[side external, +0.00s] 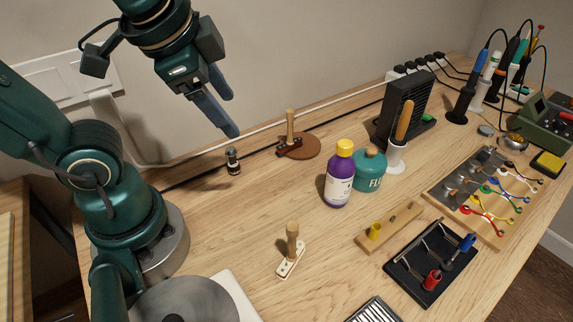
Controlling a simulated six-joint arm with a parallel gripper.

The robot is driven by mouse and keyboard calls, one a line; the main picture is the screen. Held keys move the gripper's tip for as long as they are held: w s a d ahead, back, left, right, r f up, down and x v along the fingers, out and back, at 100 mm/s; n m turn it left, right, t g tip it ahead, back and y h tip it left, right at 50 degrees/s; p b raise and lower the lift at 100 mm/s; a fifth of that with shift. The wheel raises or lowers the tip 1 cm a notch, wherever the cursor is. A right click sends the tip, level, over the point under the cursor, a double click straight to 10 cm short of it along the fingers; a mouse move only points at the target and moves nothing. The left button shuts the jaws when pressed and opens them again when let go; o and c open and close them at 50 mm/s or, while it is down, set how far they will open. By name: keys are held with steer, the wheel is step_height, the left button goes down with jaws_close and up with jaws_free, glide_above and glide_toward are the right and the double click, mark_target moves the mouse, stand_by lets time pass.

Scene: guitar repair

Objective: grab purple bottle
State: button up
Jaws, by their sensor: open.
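The purple bottle (339,178) stands upright on the wooden bench near the middle of the side external view. It has a yellow cap and a white label. A teal flux container (369,171) stands close beside it on the right. My gripper (230,114) is open and empty, raised in the air up and to the left of the bottle, with its fingers pointing down and to the right. A clear gap separates the fingers from the bottle.
A brown disc with a wooden-handled tool (306,147), a small dark cylinder (233,162) and a wooden-handled stamp (291,252) surround the bottle's left side. A black fan unit (405,108) stands behind. A wooden block (391,227) and black tray (420,280) lie in front right.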

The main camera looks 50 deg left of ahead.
steer(key=w+a+m+y, duration=0.1)
steer(key=w+m+y, duration=0.15)
steer(key=m, duration=0.35)
steer(key=m+t+h, duration=0.1)
steer(key=m+t, duration=0.7)
steer(key=m, duration=1.4)
glide_above(340, 155)
steer(key=f, duration=0.8)
steer(key=shift+s+f, duration=0.3)
steer(key=shift+s, duration=0.1)
steer(key=shift+w+f, duration=0.1)
steer(key=shift+f, duration=0.5)
steer(key=shift+x, duration=2.45)
steer(key=shift+d, duration=0.1)
jaws_close()
